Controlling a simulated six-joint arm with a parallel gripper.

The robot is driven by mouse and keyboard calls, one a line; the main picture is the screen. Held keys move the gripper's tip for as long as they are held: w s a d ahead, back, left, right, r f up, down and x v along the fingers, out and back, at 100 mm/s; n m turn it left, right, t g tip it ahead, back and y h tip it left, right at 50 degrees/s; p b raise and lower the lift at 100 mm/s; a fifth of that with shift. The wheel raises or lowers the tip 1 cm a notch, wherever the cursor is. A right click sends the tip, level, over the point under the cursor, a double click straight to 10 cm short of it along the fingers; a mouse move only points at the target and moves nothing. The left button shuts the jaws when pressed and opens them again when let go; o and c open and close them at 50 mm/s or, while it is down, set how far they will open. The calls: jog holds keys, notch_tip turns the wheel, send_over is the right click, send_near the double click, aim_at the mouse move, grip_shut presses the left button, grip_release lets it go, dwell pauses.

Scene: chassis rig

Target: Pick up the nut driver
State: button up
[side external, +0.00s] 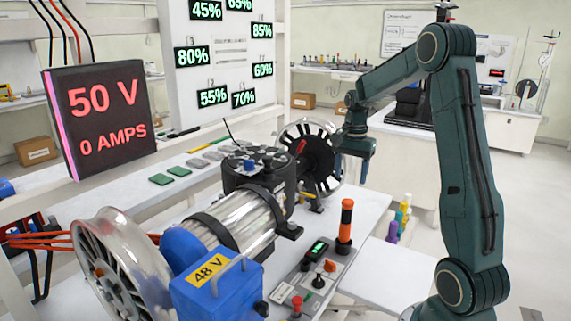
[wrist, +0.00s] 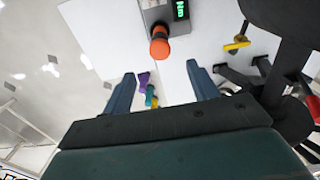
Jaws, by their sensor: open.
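Several upright coloured handles, purple (side external: 392,231), yellow (side external: 404,207) and teal among them, stand in a group at the right edge of the white table. In the wrist view the purple handle (wrist: 144,81) and its neighbours show between my fingers, small and below them. An orange-and-black cylindrical handle (side external: 345,222) stands upright on a grey control panel; its orange top (wrist: 159,47) shows just beyond my fingertips. I cannot tell which of these is the nut driver. My gripper (wrist: 161,71) is open and empty, and in the side view it hangs above the table beside the spoked wheel.
A dark spoked wheel (side external: 307,158) stands close to my gripper. A silver motor (side external: 235,218), a blue 48 V box (side external: 213,284) and a silver wheel (side external: 115,268) fill the left. The grey control panel (side external: 314,284) has several knobs. White tabletop (side external: 372,205) lies bare around the handles.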

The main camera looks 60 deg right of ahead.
aim_at(348, 201)
jog(key=shift+f, duration=6.9)
jog(key=c, duration=1.2)
grip_shut()
jog(key=shift+r, duration=0.2)
jog(key=shift+r, duration=0.55)
notch_tip(348, 201, up, 19)
jog(key=shift+f, duration=0.15)
